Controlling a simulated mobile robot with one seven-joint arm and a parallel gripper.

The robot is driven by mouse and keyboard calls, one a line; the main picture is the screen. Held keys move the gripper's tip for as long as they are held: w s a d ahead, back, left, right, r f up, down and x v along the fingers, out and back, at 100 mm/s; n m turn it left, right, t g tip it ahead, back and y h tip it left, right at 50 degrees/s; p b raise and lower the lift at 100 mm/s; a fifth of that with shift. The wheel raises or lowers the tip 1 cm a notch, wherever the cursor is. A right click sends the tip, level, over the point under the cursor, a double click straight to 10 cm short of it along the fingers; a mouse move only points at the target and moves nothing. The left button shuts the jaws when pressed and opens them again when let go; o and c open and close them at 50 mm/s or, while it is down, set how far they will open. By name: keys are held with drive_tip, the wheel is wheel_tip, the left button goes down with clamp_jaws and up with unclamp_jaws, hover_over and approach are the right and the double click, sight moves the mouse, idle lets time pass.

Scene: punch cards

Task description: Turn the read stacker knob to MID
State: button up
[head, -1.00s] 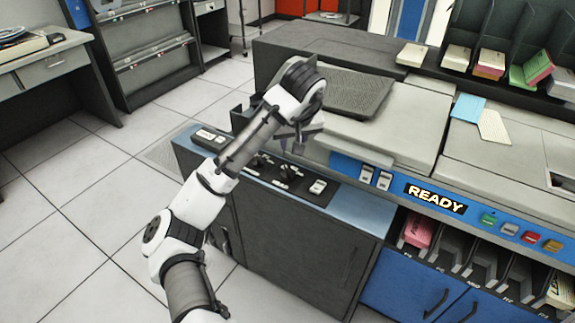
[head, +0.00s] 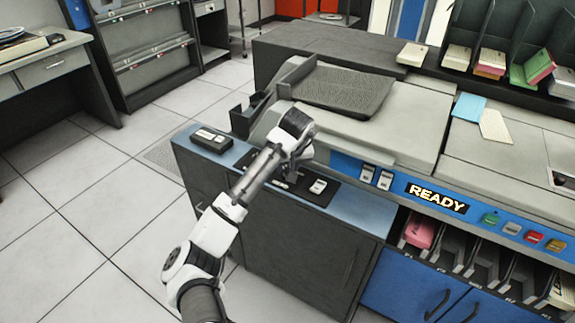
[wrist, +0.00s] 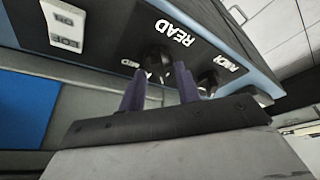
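The black read stacker knob (wrist: 155,60) is in the wrist view, under the upside-down READ label (wrist: 168,30), with a MID marking (wrist: 130,63) to its left. My gripper (wrist: 160,70) has its two purple fingers apart, pointing at the knob, with the knob between or just beyond their tips. I cannot tell whether they touch it. The knob's pointer direction is not clear. In the head view my gripper (head: 290,172) is low over the black control panel (head: 322,197), and my arm hides the read knob.
A second dark knob (wrist: 207,80), by the PUNCH label (wrist: 228,66), sits close to my right finger in the wrist view. A white rocker switch (head: 318,186) is right of my gripper. A black box (head: 211,140) lies at the cabinet's left end. A grey tray (head: 343,91) is behind.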

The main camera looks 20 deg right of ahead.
drive_tip(key=shift+c, duration=0.2)
clamp_jaws()
drive_tip(key=shift+m, duration=0.3)
drive_tip(key=m+h+p, duration=0.1)
drive_tip(key=m+p, duration=0.1)
drive_tip(key=m, duration=0.2)
drive_tip(key=shift+h, duration=0.4)
drive_tip(key=m+g+p, duration=0.1)
drive_tip(key=m, duration=0.1)
drive_tip(key=m+h+p, duration=0.1)
drive_tip(key=m, duration=0.1)
drive_tip(key=shift+w+a+m+g, duration=0.15)
drive_tip(key=shift+m+g, duration=0.25)
drive_tip(key=m, duration=0.2)
drive_tip(key=m+g+h+p, duration=0.1)
drive_tip(key=m, duration=0.1)
drive_tip(key=shift+w+m+g, duration=0.1)
drive_tip(key=shift+m+g, duration=0.9)
drive_tip(key=shift+m, duration=1.2)
